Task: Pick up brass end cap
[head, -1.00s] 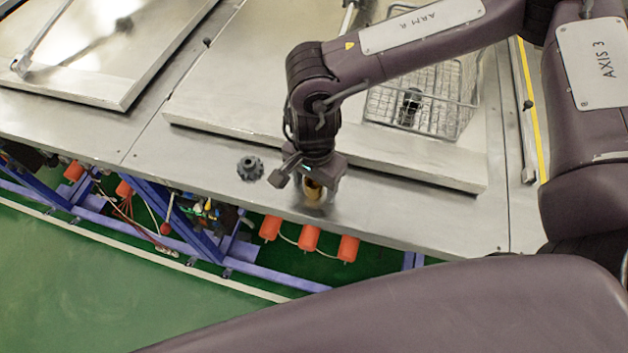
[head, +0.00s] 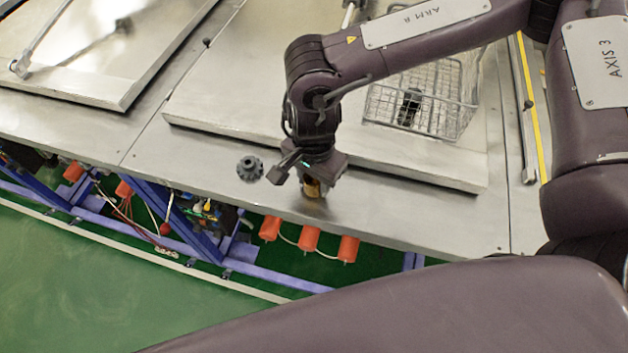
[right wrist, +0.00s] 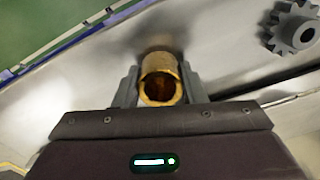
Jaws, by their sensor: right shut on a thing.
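The brass end cap (right wrist: 160,82) is a short, hollow, gold-coloured cylinder with its open end facing the camera in the right wrist view. My right gripper (right wrist: 161,88) is shut on it, with one grey finger on each side. In the head view the right gripper (head: 314,186) is low over the front strip of the metal table, and the brass end cap (head: 313,188) shows just below its jaws, partly hidden by them. I cannot tell whether the cap still touches the table. My left gripper is not in view.
A dark grey gear (head: 250,168) lies left of the right gripper and also shows in the right wrist view (right wrist: 294,28). A wire basket (head: 425,100) with a dark part (head: 408,106) in it sits on a raised metal lid (head: 430,165). The table's front edge is close.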

